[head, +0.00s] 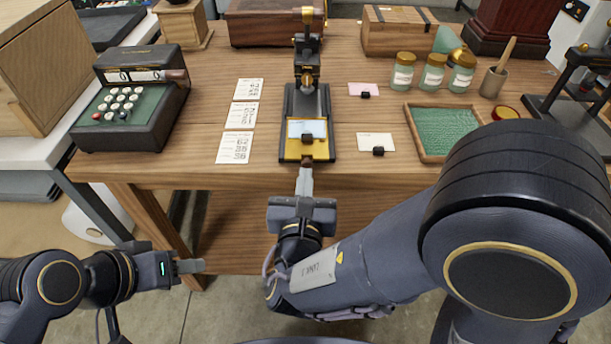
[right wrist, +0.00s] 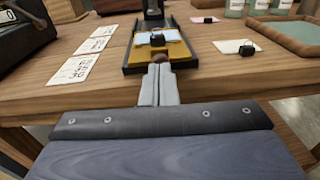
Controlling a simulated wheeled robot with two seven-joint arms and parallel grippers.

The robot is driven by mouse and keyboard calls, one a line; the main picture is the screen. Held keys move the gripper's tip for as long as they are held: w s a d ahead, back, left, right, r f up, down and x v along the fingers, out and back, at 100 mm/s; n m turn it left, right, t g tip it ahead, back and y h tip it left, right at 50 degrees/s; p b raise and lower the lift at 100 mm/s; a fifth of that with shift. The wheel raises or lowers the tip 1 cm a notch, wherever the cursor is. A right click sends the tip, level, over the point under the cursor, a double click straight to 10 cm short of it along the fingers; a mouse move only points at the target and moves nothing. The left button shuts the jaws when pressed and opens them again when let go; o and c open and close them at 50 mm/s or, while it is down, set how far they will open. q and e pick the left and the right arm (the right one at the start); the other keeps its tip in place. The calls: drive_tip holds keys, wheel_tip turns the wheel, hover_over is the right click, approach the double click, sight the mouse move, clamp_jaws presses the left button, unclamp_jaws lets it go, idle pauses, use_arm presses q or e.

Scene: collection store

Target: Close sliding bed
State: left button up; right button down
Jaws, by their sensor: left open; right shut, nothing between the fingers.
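A small press with a black base and a brass sliding bed (head: 289,151) stands at the middle of the wooden table, its bed at the front end near the table edge. A pale card with a dark block lies on the bed, which also shows in the right wrist view (right wrist: 143,55). My right gripper (head: 306,170) is shut with its fingertips at the bed's front edge; in the right wrist view a small brown knob sits right at the tips, and I cannot tell whether they touch. My left gripper (head: 192,266) is low at the left, in front of the table, empty and open.
The wooden table (head: 205,165) holds several printed cards (head: 234,148) and a dark keyed machine (head: 131,105) to the left. To the right are small cards with black clips (head: 376,142), a green-lined tray (head: 447,132), jars (head: 433,72) and a pestle cup (head: 494,82).

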sight(305, 157)
drive_tip(key=shift+w, duration=0.5)
drive_tip(key=w+b, duration=0.1)
drive_tip(key=w, duration=0.7)
drive_tip(key=shift+f, duration=0.15)
drive_tip(key=shift+w, duration=0.45)
